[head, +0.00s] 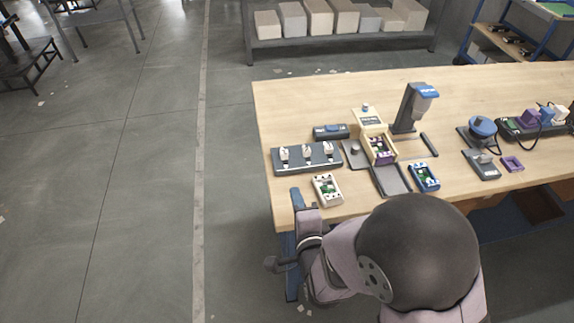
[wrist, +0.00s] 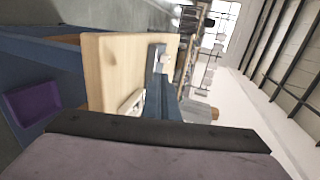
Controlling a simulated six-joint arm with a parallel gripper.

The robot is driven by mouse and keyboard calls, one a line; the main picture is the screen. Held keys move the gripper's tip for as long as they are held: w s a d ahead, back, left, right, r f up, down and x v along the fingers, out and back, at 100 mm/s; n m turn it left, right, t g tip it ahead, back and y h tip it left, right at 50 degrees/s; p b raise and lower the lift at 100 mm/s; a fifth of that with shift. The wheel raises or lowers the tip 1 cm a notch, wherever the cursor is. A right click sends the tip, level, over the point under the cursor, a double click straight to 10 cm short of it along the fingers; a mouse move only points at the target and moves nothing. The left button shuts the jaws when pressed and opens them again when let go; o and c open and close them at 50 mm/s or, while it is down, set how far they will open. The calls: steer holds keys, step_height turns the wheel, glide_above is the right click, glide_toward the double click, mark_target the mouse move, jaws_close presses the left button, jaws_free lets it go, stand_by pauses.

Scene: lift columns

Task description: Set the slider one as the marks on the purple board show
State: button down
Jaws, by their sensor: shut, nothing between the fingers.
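My gripper (head: 296,194) is shut and empty at the table's front left edge, with blue fingers pointing away from my body. In the wrist view its fingers (wrist: 158,95) are together. A dark panel with three upright white pieces (head: 306,157) lies just beyond the gripper, apart from it. A purple board (head: 381,152) lies in a cream open box (head: 394,155) to the right; its marks are too small to read. I cannot tell which piece is slider one.
A white box (head: 327,190) with a green board is close right of the gripper. A blue box (head: 425,177) stands further right. A dark tray (head: 390,181) lies between them. A tall grey and blue device (head: 412,108) stands behind. The table's (head: 285,100) back left is clear.

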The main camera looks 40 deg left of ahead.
mark_target(285, 156)
steer(key=p+x, duration=0.1)
steer(key=x, duration=0.3)
steer(key=p+x, duration=0.2)
steer(key=x, duration=0.3)
steer(key=p+x, duration=0.1)
steer(key=x, duration=0.3)
steer(key=shift+w+a+r, duration=0.25)
steer(key=shift+w+r, duration=0.05)
steer(key=shift+r, duration=0.05)
steer(key=shift+w, duration=0.1)
steer(key=shift+b+x, duration=0.95)
steer(key=shift+w+a+r, duration=0.1)
steer(key=shift+a+r, duration=0.05)
steer(key=shift+r, duration=0.35)
steer(key=shift+s+d+f, duration=0.15)
steer(key=shift+s+d, duration=0.2)
steer(key=b+v, duration=0.1)
steer(key=v, duration=0.7)
steer(key=b+v, duration=0.1)
steer(key=v, duration=0.4)
steer(key=shift+s+d+f+b, duration=0.15)
steer(key=shift+s+f+b, duration=0.05)
steer(key=shift+f+b, duration=0.15)
